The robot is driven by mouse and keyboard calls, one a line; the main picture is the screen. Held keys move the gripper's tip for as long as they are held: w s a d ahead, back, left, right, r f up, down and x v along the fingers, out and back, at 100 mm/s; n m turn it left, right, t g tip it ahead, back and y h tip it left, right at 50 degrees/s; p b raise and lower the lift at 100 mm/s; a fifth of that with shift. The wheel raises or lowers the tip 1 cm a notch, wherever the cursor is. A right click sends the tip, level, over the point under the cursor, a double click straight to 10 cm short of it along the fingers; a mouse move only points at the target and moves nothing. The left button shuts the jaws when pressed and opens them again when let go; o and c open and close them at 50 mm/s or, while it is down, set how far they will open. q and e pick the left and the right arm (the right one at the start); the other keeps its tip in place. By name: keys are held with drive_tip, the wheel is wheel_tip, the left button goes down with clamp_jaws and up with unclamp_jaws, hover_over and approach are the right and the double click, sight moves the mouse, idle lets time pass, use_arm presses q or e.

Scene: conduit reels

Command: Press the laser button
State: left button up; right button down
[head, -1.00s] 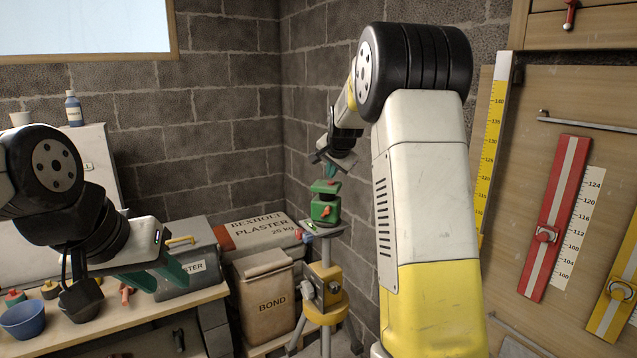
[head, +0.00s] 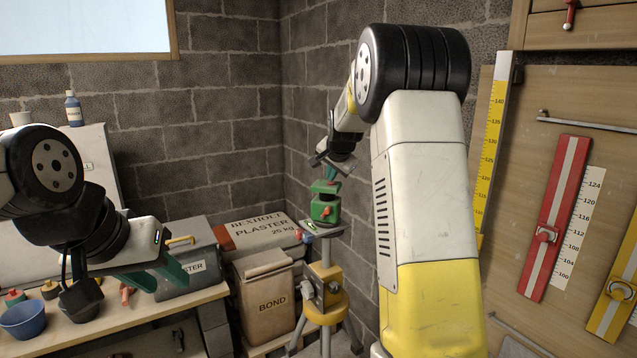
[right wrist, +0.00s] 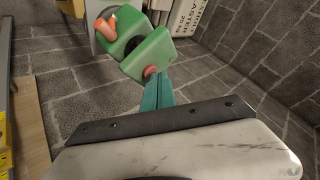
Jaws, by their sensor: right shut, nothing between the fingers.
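The green laser (head: 325,208) stands on the tripod in the corner, with an orange knob on its front. It also shows in the right wrist view (right wrist: 149,55), where a red button (right wrist: 150,71) sits on its near face. My right gripper (head: 332,174) is just above the laser in the head view. In the right wrist view its shut teal fingertips (right wrist: 158,84) are right beside the red button; I cannot tell whether they touch. My left gripper (head: 158,277) is open and empty over the workbench, far left of the laser.
The yellow-collared tripod (head: 325,305) stands by the brick wall. A bond bag (head: 268,305) and a plaster bag (head: 262,232) are left of it. The workbench (head: 130,318) holds a blue bowl (head: 22,320) and a grey toolbox (head: 190,268). A wooden board (head: 560,120) is at right.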

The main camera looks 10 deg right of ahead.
drive_tip(key=shift+r, duration=0.1)
idle(0.5)
drive_tip(key=shift+r, duration=0.35)
drive_tip(key=shift+r, duration=3)
